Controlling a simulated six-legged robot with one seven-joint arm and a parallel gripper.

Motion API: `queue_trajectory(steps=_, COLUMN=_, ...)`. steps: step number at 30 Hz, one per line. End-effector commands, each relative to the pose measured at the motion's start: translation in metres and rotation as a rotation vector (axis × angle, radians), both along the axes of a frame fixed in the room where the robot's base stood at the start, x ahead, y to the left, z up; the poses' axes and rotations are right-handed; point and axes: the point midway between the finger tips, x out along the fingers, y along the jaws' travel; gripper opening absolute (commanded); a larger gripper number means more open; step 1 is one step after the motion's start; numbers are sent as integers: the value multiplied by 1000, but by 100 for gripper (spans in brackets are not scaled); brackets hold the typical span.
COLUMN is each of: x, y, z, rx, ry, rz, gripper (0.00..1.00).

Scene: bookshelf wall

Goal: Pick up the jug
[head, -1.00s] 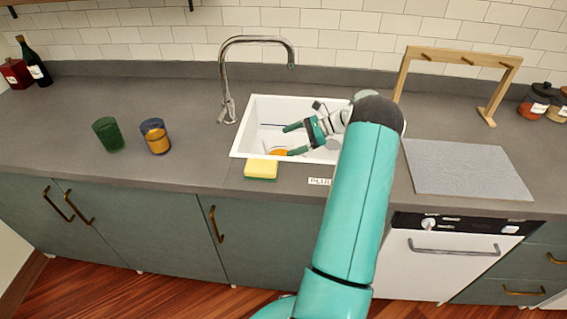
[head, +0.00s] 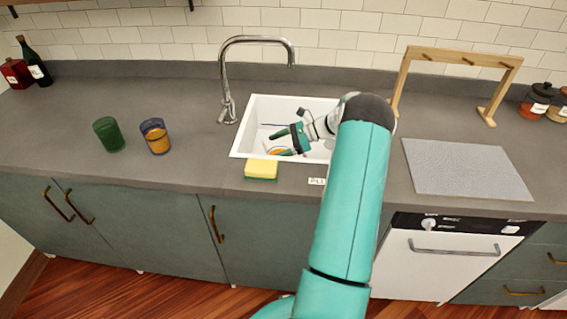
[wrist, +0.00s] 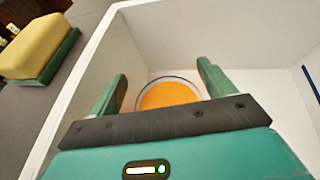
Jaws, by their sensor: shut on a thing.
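The jug (wrist: 168,95) is a round vessel with a pale rim and orange inside, low in the white sink. In the head view only a small orange part of the jug (head: 279,152) shows behind the sink's front wall and my fingers. My gripper (head: 274,143) reaches down into the sink from the right. In the wrist view my gripper (wrist: 162,82) has one green finger on each side of the jug, shut on it. The jug's lower part and any handle are hidden.
The sink's (head: 240,140) walls stand close around my gripper. A yellow-green sponge (head: 261,170) lies at its front edge, and a faucet (head: 227,100) stands behind. A green cup (head: 109,134) and an orange-filled glass (head: 155,136) stand to the left. A grey mat (head: 465,168) lies right.

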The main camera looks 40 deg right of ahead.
Motion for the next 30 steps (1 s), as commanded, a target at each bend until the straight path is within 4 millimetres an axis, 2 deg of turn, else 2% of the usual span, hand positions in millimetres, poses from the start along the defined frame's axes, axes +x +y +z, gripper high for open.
queue_trajectory(steps=1, x=0, y=0, z=0, rx=0, ry=0, rz=0, gripper=23)
queue_trajectory(steps=3, x=0, y=0, z=0, rx=0, ry=0, rz=0, gripper=11)
queue_trajectory(steps=10, x=0, y=-1, z=3, rx=-1, ry=-2, rz=0, gripper=11)
queue_trajectory(steps=14, x=1, y=-1, z=11, rx=-2, ry=-4, rz=0, gripper=11)
queue_trajectory(steps=24, x=1, y=0, z=71, rx=-4, ry=-5, rz=1, gripper=11)
queue_trajectory(steps=30, x=0, y=0, z=96, rx=-3, ry=-3, rz=1, gripper=11)
